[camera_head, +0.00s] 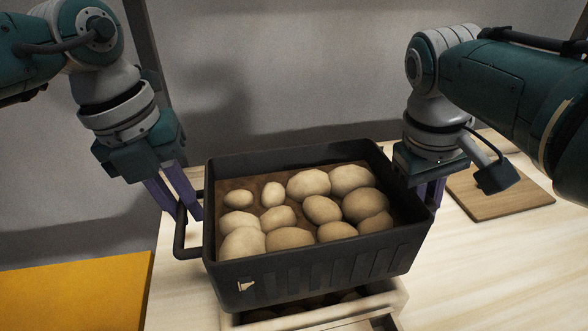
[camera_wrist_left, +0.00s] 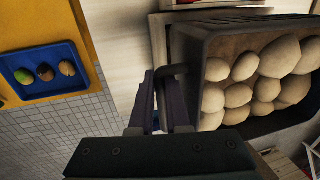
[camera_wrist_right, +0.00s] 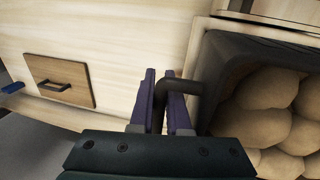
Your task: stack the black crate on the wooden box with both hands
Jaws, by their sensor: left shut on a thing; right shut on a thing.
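The black crate (camera_head: 320,265) is full of potatoes and shows in the middle of the head view, held level or nearly so. Below it, the pale wooden box (camera_head: 390,304) shows in part, with potatoes inside; the crate hides most of it. Whether crate and box touch cannot be told. My left gripper (camera_head: 188,212) is shut on the crate's left handle (camera_head: 181,240); this also shows in the left wrist view (camera_wrist_left: 172,70). My right gripper (camera_wrist_right: 165,92) is shut on the other handle (camera_wrist_right: 186,86) in the right wrist view; its fingers are partly hidden behind the crate in the head view.
A wooden board (camera_head: 500,190) with a handle lies on the pale table (camera_head: 450,270) at the right. A yellow surface (camera_head: 75,292) is at the lower left. In the left wrist view a blue tray (camera_wrist_left: 22,62) with three round items rests on it. A grey wall stands behind.

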